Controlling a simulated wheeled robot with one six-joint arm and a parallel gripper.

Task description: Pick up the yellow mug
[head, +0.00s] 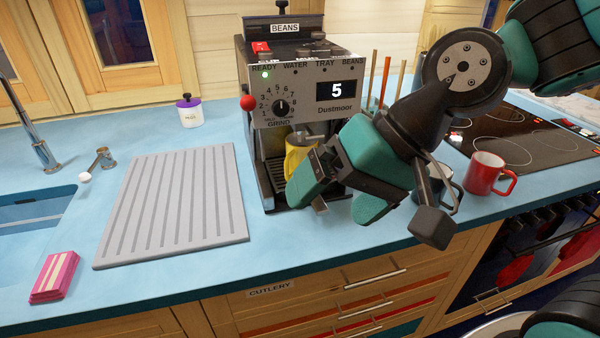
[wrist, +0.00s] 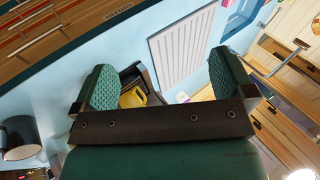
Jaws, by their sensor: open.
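The yellow mug (head: 296,150) stands in the bay of the coffee machine (head: 262,125), under the spout. My gripper hides part of it in the head view. In the wrist view a piece of the yellow mug (wrist: 130,98) shows beside the left finger, inside the dark machine bay and partly cut off by my gripper's body. My gripper (head: 336,196) is open and empty in front of the machine, just to the right of the mug. Its two green fingers stand wide apart in the wrist view (wrist: 168,82). I see no contact with the mug.
A red mug (head: 488,174) and a dark mug (head: 432,186) stand to the right, near the hob (head: 530,145). A grey ribbed drainboard (head: 175,205) lies left of the machine. A pink sponge (head: 54,278) is at front left. The counter front between is clear.

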